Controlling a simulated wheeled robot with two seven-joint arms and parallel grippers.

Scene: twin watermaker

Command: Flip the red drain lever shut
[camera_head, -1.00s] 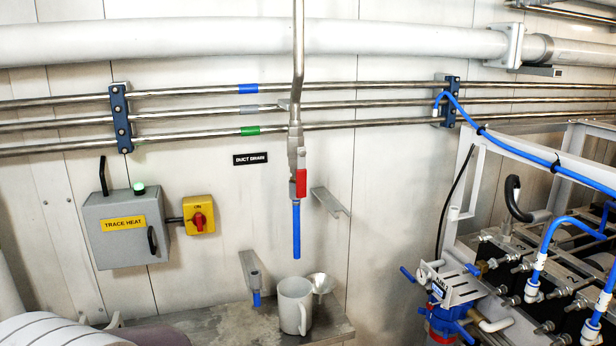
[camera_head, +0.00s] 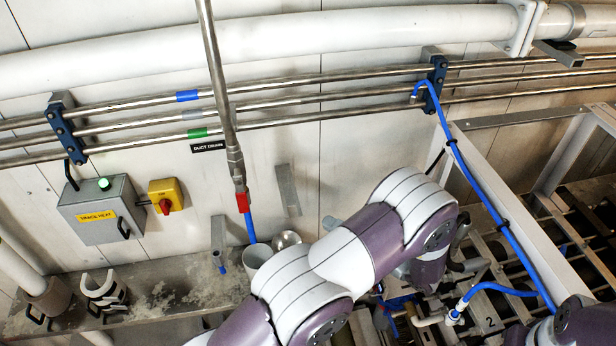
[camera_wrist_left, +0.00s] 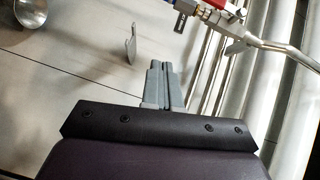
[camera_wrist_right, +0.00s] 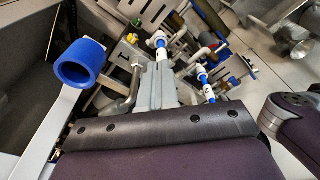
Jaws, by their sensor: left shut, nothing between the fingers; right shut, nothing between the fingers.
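The red drain lever (camera_head: 242,202) is on the valve at the foot of the steel drop pipe (camera_head: 222,90). Its handle hangs down along the pipe, above a blue hose end (camera_head: 250,228). It also shows at the top edge of the left wrist view (camera_wrist_left: 214,4), partly cut off. My left gripper (camera_head: 330,223) is right of the lever and lower, mostly hidden behind my own arm. Its shut, empty fingers (camera_wrist_left: 160,65) show in the left wrist view, apart from the lever. My right gripper (camera_wrist_right: 152,70) is shut and empty, over the equipment at the right.
A wall bracket (camera_head: 288,190) sticks out between the lever and my left gripper. A mug (camera_head: 256,256) and a metal funnel (camera_head: 287,239) stand on the shelf (camera_head: 160,285) below. Horizontal pipes run behind the drop pipe. A grey box (camera_head: 100,209) is at the left.

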